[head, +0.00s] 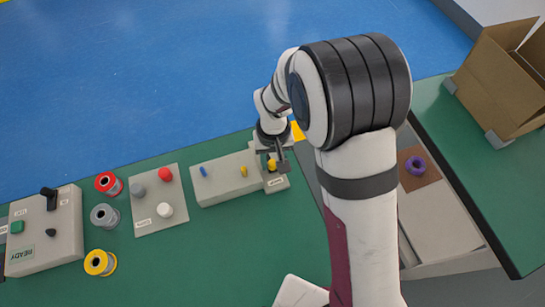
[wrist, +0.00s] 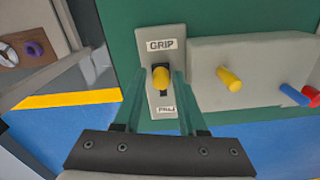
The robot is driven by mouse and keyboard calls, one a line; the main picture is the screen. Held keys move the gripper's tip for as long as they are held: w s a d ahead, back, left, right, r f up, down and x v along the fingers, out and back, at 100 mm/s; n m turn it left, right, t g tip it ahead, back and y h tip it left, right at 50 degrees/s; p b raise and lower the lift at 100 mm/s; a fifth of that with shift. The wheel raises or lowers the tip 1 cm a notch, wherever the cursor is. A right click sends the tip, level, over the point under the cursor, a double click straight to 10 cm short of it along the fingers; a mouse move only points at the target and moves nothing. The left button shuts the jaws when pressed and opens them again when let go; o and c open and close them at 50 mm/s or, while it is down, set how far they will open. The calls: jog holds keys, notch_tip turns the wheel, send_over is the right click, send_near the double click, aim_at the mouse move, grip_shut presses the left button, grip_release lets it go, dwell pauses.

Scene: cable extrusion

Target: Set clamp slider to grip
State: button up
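The clamp slider is a yellow knob (wrist: 161,77) in a dark slot on a small grey plate (wrist: 150,30). The plate has a GRIP label at its upper end and a partly covered label, seemingly FREE, at its lower end in the wrist view. Dark slot shows below the knob, toward the lower label. My gripper (wrist: 160,85) is open, with one greenish finger on each side of the knob and a gap on both sides. In the head view my gripper (head: 277,152) is over the plate (head: 278,184), beside the yellow knob (head: 271,164).
A grey block with a yellow peg (wrist: 230,79) and a blue peg (wrist: 291,92) adjoins the plate. In the head view, a button panel (head: 160,200), several spools and a READY box (head: 45,230) stand to the left. A cardboard box (head: 500,75) is at right.

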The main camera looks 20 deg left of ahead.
aim_at(273, 164)
notch_tip(273, 164, up, 16)
dwell(0.4)
jog(key=shift+f, duration=0.1)
jog(key=s+d+r+m, duration=0.2)
jog(key=d+r+m, duration=0.15)
jog(key=d, duration=0.65)
jog(key=s+d+f+m+y, duration=0.1)
jog(key=s+d+m, duration=0.8)
jog(key=s+d, duration=0.2)
jog(key=s, duration=0.2)
jog(key=shift+s+d+y, duration=0.35)
jog(key=shift+d+y, duration=0.05)
